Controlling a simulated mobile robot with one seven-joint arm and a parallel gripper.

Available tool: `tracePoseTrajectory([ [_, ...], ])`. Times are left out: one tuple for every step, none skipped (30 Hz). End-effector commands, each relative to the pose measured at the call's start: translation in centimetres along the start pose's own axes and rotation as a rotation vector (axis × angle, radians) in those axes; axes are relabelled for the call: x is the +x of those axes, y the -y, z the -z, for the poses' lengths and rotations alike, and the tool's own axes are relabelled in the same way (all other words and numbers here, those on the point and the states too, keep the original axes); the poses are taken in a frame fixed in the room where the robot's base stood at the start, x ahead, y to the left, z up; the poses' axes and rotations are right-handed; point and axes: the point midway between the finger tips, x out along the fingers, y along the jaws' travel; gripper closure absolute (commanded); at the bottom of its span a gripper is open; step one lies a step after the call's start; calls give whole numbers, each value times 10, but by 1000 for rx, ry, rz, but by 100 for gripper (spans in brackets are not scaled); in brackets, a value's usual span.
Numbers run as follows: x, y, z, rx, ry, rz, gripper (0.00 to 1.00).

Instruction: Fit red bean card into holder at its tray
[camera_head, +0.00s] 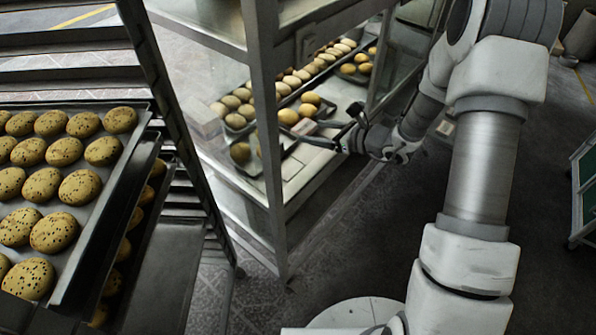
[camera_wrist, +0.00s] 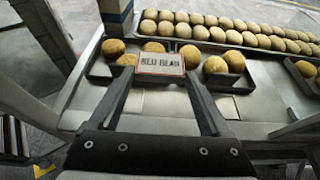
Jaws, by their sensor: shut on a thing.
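A small white card with a red border and the dark words "RED BEAN" (camera_wrist: 161,64) is held upright between the fingertips of my gripper (camera_wrist: 160,76) in the wrist view. In the head view my gripper (camera_head: 338,136) reaches into the glass display case from the right, at the front of a lower shelf. The card stands in front of a dark tray (camera_wrist: 235,83) with round golden buns, hiding part of it. I cannot make out a card holder at this tray; the card and fingers may cover it.
The display case (camera_head: 265,130) has a metal post left of my gripper. Longer trays of buns (camera_wrist: 280,47) lie behind. Another small bun tray (camera_wrist: 305,83) is at right. A rack with trays of speckled buns (camera_head: 62,265) stands at left. Bare shelf shows between the front trays.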

Motion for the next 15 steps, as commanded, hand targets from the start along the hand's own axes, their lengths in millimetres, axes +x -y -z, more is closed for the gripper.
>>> tracePoseTrajectory([
  [5, -14, 11, 2, 0, -5, 82],
  [7, -21, 14, 3, 0, -5, 82],
  [9, -30, 19, 3, 0, -4, 82],
  [11, -36, 22, 2, 1, -4, 82],
  [12, -42, 26, 2, 0, -4, 82],
  [13, -48, 29, 2, 0, -2, 82],
  [14, -53, 31, 1, 0, -3, 82],
  [15, -57, 33, 1, 1, -2, 82],
  [16, -61, 35, 0, 2, -2, 82],
  [17, -64, 36, 0, 2, -2, 82],
  [17, -65, 36, 0, 2, -1, 82],
  [17, -67, 37, 0, 2, 0, 82],
  [18, -67, 38, -1, 2, 1, 82],
  [18, -68, 40, -1, 2, 1, 82],
  [20, -68, 43, 0, 1, 1, 82],
])
